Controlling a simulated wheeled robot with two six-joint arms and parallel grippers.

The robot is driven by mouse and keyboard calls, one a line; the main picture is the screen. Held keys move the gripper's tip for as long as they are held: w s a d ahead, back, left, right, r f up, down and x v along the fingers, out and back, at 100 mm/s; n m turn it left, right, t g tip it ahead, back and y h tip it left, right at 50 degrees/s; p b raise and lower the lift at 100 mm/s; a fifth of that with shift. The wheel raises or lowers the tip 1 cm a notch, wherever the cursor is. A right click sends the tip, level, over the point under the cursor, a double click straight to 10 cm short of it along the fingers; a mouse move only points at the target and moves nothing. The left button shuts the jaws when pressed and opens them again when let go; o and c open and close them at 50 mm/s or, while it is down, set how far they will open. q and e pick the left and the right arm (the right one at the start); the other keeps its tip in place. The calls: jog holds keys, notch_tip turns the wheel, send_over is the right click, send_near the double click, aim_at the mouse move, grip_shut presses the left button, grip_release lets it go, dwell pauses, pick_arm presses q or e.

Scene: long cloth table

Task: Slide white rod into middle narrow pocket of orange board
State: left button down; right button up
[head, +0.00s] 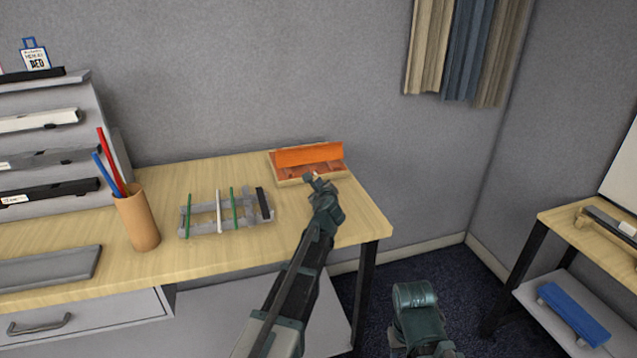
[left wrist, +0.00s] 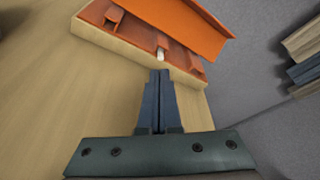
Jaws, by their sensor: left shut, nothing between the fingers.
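The orange board (head: 308,155) stands at the table's far right corner, with a raised orange panel and a pale wooden edge. In the left wrist view, the board (left wrist: 185,25) shows short orange dividers. A small white piece (left wrist: 160,54) sits at its middle divider, perhaps a rod end; I cannot tell how deep it sits. My left gripper (head: 316,180) is shut and empty at the board's front edge. Its fingertips (left wrist: 159,74) point at the white piece, seemingly just short of it. A white rod (head: 219,210) lies across the grey rack. My right gripper is not visible.
The grey rack (head: 200,230) also carries green rods and a black bar (head: 263,202). A tan cup (head: 138,220) with red and blue sticks stands left of it. A grey tray (head: 50,270) lies at front left. Curtains (head: 468,50) hang behind.

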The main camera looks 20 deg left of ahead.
pick_arm(q)
jog(key=p+v, duration=0.3)
jog(key=v, duration=1)
jog(key=shift+s+d+r, duration=0.1)
jog(key=shift+s+r, duration=0.05)
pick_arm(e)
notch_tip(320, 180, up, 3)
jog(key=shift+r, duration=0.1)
